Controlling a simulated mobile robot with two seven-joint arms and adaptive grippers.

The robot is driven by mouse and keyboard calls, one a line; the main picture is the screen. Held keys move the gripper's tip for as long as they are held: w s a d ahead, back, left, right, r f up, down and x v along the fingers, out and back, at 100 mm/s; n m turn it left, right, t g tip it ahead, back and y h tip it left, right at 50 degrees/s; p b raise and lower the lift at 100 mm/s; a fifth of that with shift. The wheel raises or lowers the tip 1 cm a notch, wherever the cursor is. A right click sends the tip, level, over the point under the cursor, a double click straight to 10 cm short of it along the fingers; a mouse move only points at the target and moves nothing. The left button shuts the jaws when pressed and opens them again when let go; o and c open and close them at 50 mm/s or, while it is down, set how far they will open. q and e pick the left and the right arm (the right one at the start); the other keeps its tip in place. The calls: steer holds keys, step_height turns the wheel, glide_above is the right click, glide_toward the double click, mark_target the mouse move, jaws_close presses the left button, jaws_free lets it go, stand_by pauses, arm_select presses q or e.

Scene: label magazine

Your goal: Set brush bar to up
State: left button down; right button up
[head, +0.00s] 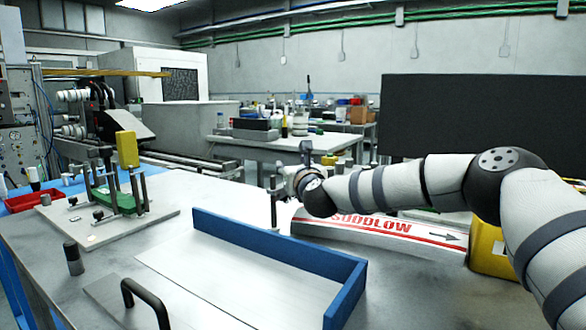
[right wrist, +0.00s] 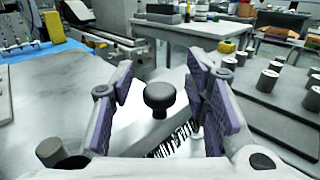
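The brush bar shows in the right wrist view as a row of dark bristles (right wrist: 172,143) below a round black knob (right wrist: 160,95). My right gripper (right wrist: 161,80) is open, with its purple-padded fingers to either side of the knob and visible gaps between. I cannot tell the bar's exact height setting. In the head view my right gripper (head: 300,172) is at the far left end of the white label magazine (head: 380,234) with red lettering. My arm hides much of that end, and the brush bar is not clear there. My left gripper is not in view.
A blue-edged tray (head: 275,246) lies in front of the magazine. A fixture plate (head: 165,205) with a green part stands at left, near a red bin (head: 30,201). A yellow block (head: 490,250) is at right. A plate with several grey pegs (right wrist: 270,80) shows in the wrist view.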

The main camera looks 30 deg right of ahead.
steer(key=shift+f, duration=0.1)
steer(key=v, duration=1.2)
